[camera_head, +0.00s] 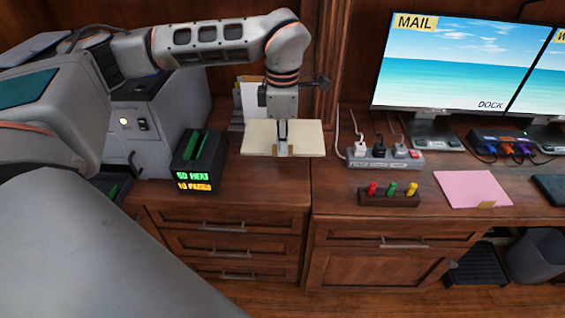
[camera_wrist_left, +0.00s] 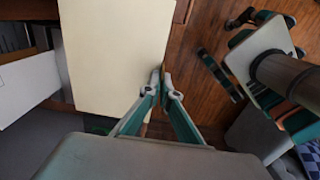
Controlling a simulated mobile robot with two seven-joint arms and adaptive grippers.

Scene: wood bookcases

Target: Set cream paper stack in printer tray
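The cream paper stack (camera_head: 252,137) is held level by my left gripper (camera_head: 283,139) in front of the wood cabinet, about at the height of its top. The fingers are shut on a small tan tab at the stack's edge. In the left wrist view the stack (camera_wrist_left: 115,50) fills the upper left, and the fingertips (camera_wrist_left: 165,76) meet at its right edge. The grey machine (camera_head: 150,125) at left, with a lit round button, looks like the printer; my arm hides part of it, and I cannot make out its tray clearly. My right gripper is not in view.
A black box with a green slot and lit labels (camera_head: 195,165) stands left of the stack. White papers (camera_head: 250,98) stand upright behind it. To the right are a power strip (camera_head: 385,158), colored pegs in a block (camera_head: 390,196), a pink sheet (camera_head: 472,189) and monitors (camera_head: 455,65).

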